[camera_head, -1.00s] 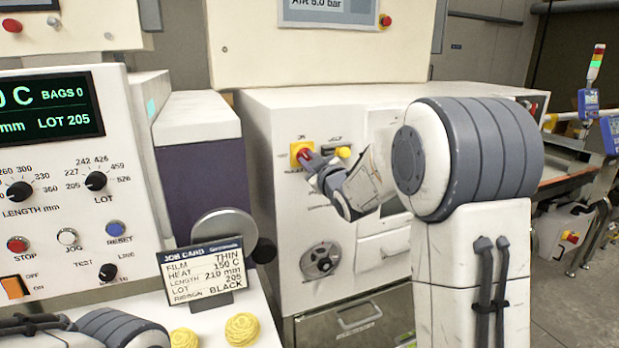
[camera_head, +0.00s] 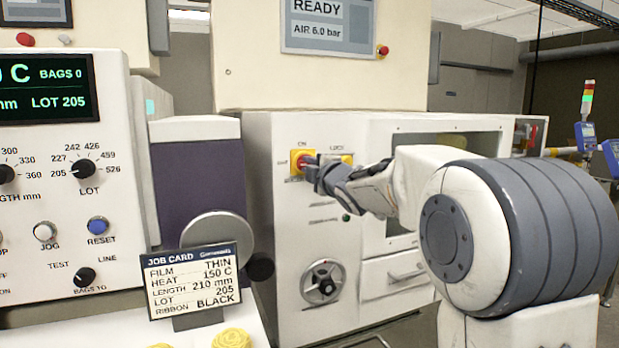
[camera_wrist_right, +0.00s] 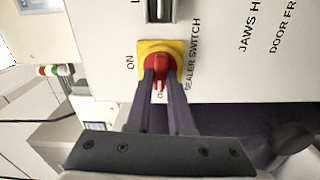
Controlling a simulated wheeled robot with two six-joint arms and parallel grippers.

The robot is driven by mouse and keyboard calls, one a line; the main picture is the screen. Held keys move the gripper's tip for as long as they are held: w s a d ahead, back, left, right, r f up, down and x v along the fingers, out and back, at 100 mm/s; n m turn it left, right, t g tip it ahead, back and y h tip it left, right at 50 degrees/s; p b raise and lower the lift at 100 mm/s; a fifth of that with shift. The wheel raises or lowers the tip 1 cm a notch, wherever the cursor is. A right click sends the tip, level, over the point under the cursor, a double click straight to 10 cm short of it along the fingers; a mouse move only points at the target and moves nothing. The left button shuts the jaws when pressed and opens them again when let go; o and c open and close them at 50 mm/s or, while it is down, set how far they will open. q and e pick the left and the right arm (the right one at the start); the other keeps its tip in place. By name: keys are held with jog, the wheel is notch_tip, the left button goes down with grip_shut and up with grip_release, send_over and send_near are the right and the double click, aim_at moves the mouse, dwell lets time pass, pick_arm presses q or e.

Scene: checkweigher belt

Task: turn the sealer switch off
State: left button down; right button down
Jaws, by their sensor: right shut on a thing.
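The sealer switch is a red knob (camera_wrist_right: 154,66) on a yellow plate (camera_wrist_right: 174,47) on the cream machine front. It also shows in the head view as a yellow plate with a red knob (camera_head: 297,162). My right gripper (camera_wrist_right: 157,82) is shut on the red knob, with one dark finger on each side. In the wrist view the knob's handle lies lengthwise between the fingers, towards a label partly hidden by them. The ON label is at the plate's left there, and above the plate in the head view. My left gripper is out of view.
A black lock-like fitting (camera_wrist_right: 160,10) sits beside the switch. A round dial (camera_head: 322,282) is lower on the same front. The job card (camera_head: 192,280) and purple-sided unit (camera_head: 202,185) stand to the left. A screen (camera_head: 328,24) above reads READY.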

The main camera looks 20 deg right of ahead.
jog(key=shift+f+n+b, duration=0.1)
jog(key=shift+n+b, duration=0.25)
jog(key=shift+n, duration=0.15)
jog(key=c, duration=0.8)
grip_release()
jog(key=s, duration=1)
jog(key=shift+s+d, duration=0.15)
jog(key=shift+s, duration=0.1)
